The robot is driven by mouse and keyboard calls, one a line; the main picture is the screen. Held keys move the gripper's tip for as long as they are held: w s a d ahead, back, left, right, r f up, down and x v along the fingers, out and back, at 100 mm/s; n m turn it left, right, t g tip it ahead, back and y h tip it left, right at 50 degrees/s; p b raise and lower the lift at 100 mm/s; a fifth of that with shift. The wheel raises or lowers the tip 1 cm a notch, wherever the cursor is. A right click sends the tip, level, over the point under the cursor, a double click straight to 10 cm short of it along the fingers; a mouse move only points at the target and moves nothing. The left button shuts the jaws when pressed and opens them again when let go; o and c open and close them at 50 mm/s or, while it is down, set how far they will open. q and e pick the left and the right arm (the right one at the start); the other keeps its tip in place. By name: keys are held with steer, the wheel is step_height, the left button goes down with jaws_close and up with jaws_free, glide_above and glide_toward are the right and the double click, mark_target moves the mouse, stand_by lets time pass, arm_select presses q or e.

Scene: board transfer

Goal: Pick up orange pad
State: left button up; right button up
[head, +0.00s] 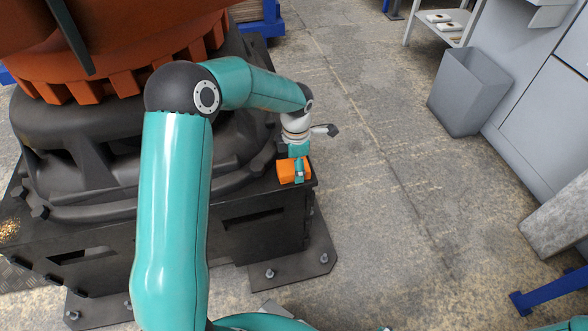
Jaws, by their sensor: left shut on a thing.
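The orange pad (286,171) is a small orange block at the right corner of the dark machine base's top. My left gripper (299,174) is above it at the end of the teal arm, pointing down. Its fingers are shut on the orange pad, with one finger showing over the pad's right part. The pad is at or just above the base's top; I cannot tell whether it touches. My right gripper is not in view.
The large dark machine base (255,215) with its orange body (130,40) fills the left. A grey bin (468,92) stands on the floor at the right, beside grey cabinets (550,110). A blue metal bar (552,295) is at the lower right. The middle floor is clear.

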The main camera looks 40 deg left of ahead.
arm_select(q)
step_height(320, 180, up, 10)
steer(key=p, duration=0.2)
steer(key=shift+p, duration=0.3)
